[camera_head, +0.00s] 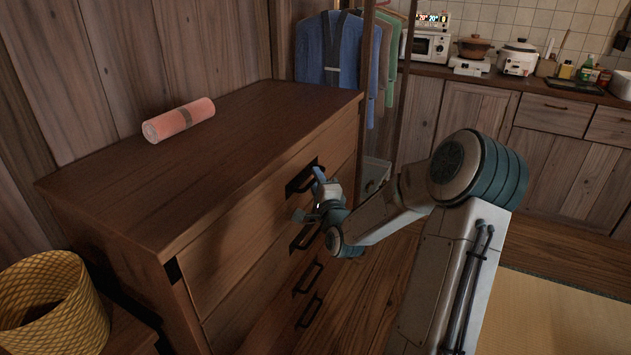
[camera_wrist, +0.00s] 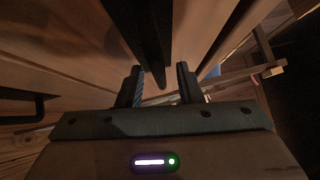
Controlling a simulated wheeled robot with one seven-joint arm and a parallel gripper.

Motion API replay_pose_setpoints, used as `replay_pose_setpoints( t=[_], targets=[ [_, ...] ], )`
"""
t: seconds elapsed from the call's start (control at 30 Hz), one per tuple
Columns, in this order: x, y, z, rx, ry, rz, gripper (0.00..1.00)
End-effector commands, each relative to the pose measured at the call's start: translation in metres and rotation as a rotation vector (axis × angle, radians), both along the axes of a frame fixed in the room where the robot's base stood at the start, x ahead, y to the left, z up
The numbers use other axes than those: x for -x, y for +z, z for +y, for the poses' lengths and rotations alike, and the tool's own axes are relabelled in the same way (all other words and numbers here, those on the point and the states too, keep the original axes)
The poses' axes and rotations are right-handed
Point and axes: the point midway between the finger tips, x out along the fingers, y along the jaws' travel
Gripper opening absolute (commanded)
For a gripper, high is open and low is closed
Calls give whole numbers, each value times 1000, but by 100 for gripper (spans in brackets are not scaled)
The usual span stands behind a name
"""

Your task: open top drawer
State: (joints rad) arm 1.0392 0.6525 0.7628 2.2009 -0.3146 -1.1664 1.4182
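The wooden dresser (camera_head: 215,150) stands against the wall at left, its drawer fronts facing right. The top drawer (camera_head: 236,245) looks flush with the dresser, and its dark handle (camera_head: 302,181) is partly hidden behind my gripper. My gripper (camera_head: 312,193) is at the top drawer's handle in the head view. In the wrist view, my gripper (camera_wrist: 160,78) has its two dark fingers apart. A dark bar, the handle (camera_wrist: 151,35), runs down into the gap between them. I cannot tell whether either finger touches it.
A rolled pink towel (camera_head: 178,120) lies on the dresser top. A woven basket (camera_head: 52,305) stands at front left. A clothes rack with hanging shirts (camera_head: 345,50) is beyond the dresser. A kitchen counter (camera_head: 540,85) runs along the back. Floor to the right is clear.

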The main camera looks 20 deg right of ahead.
Motion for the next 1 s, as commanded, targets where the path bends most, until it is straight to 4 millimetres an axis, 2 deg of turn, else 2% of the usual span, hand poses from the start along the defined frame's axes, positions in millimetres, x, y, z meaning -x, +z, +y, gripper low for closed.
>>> replay_pose_setpoints(
  t=[0.17,0.47,0.57,0.6,0.87,1.0],
  targets=[
    [-12,1,-1,0,0,0,32],
    [-14,2,-1,0,0,1,32],
    [-14,2,-1,0,0,1,5],
    [-14,2,-1,0,0,1,0],
    [-13,2,-6,0,-5,1,0],
    [-14,2,-24,1,-23,1,0]
  ],
)
